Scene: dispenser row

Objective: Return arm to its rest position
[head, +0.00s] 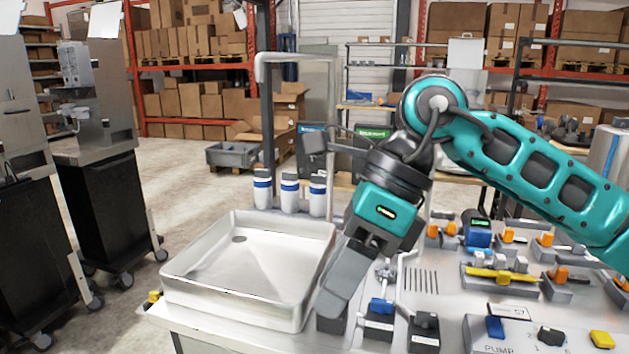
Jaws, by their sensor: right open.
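My right arm comes in from the right, with teal links and a dark wrist. My right gripper (338,290) points down and to the left at the right rim of the metal basin, above the front of the worktop. It is open, seen nearly side-on, with nothing visible held in it. Its grey fingers overlap in the view and hide part of the basin's right edge and a dark block under the tips. I cannot tell whether the tips touch that block. My left gripper is not in view.
The shallow metal basin (240,262) is empty. Several white bottles with blue bands (289,192) stand behind it. Small blocks with a blue knob (380,307) and a black knob (425,322) sit right of my gripper. A pump panel (540,335) and valve fittings (500,275) crowd the right.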

